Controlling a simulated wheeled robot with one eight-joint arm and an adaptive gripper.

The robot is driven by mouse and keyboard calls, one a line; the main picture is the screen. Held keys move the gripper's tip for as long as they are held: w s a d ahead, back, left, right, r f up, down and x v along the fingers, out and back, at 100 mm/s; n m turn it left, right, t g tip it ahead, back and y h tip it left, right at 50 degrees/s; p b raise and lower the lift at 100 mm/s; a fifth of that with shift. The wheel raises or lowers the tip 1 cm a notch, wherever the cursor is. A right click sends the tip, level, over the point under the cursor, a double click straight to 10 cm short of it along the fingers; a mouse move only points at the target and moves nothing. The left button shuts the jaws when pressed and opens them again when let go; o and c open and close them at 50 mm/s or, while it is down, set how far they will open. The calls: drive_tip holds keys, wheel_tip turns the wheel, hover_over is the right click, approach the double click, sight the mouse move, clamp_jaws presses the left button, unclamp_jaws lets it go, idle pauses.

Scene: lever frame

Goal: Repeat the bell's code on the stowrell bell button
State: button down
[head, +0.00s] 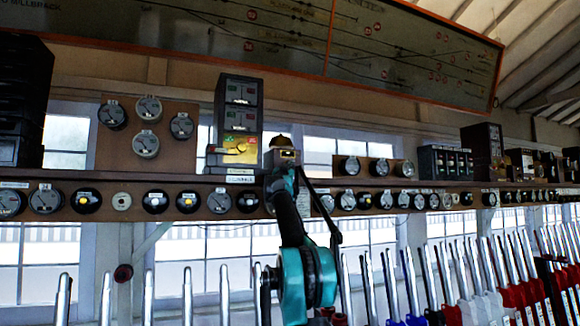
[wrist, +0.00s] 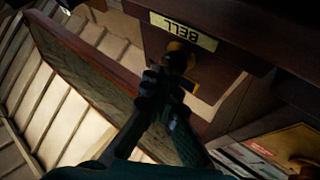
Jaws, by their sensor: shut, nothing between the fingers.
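A small wooden bell box with a brass-coloured plate and a dome on top (head: 281,143) stands on the shelf in the head view. In the wrist view the picture is upside down, and a pale plate reading BELL (wrist: 183,30) sits on dark wood. A round dark and brass button (wrist: 178,57) is beside that plate. My gripper (wrist: 168,82) is shut and empty, its fingertips close to the button; I cannot tell whether they touch. In the head view my arm hides the button and fingertips. The name Stowrell is not legible on any label.
A tall block instrument (head: 239,120) with a yellow panel stands just left of the bell box. Round dials and plungers line the shelf front (head: 122,201). A row of levers (head: 187,297) stands below. A track diagram (head: 290,40) hangs above.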

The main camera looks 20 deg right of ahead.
drive_tip(key=shift+w, duration=0.2)
drive_tip(key=shift+s, duration=0.1)
idle(0.4)
drive_tip(key=shift+s, duration=0.8)
drive_tip(key=shift+w, duration=0.1)
drive_tip(key=shift+w, duration=0.3)
drive_tip(key=shift+w, duration=0.5)
idle(0.7)
idle(0.3)
drive_tip(key=shift+s, duration=0.9)
drive_tip(key=shift+s, duration=0.1)
